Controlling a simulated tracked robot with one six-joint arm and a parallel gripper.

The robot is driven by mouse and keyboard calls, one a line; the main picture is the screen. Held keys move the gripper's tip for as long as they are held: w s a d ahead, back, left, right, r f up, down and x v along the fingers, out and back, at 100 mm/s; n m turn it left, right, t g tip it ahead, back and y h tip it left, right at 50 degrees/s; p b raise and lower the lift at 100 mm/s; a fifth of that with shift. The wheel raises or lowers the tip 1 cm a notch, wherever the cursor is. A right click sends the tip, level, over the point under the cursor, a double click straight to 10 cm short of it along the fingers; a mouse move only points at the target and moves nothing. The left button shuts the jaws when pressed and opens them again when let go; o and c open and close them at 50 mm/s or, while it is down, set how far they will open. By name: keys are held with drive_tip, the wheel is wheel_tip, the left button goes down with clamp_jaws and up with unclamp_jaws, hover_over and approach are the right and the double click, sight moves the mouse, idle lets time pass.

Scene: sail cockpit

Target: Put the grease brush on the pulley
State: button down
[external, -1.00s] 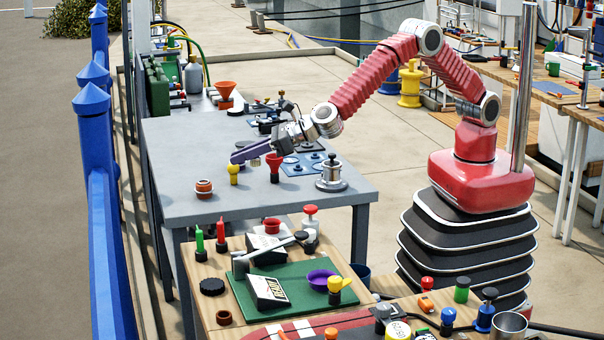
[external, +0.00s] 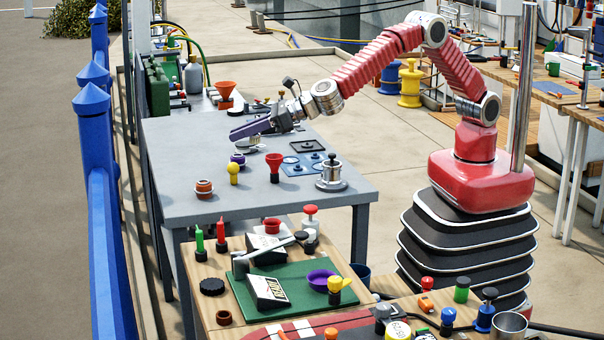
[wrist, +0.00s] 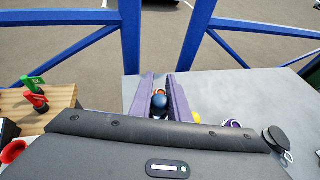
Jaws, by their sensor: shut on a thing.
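My gripper (external: 250,129), with purple fingers, is above the grey table and points left. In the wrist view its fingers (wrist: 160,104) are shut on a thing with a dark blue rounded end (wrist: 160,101). I take this to be the grease brush; the rest of it is hidden. On the table below stand a purple ringed piece (external: 238,158), a yellow-topped piece (external: 234,172) and an orange-brown ringed piece (external: 204,188). I cannot tell for sure which is the pulley. The held thing is apart from them.
A red funnel-shaped piece (external: 274,163), a blue plate (external: 305,164), a black flat piece (external: 308,146) and a silver pot (external: 331,176) are on the grey table (external: 185,150). A cluttered wooden bench (external: 215,270) is nearer. A blue fence (external: 93,150) runs along the left.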

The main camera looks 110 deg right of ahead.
wheel_tip(320, 180, up, 8)
drive_tip(key=w+d+n+y, duration=0.2)
drive_tip(key=w+d+y, duration=0.15)
drive_tip(key=d, duration=0.85)
drive_tip(key=n+y, duration=0.6)
hover_over(238, 145)
wheel_tip(238, 145, down, 12)
drive_tip(key=shift+a+r+g+h, duration=0.2)
drive_tip(key=shift+r+g+h, duration=0.05)
drive_tip(key=shift+g+h, duration=0.1)
drive_tip(key=shift+w, duration=0.1)
drive_tip(key=shift+f, duration=3.15)
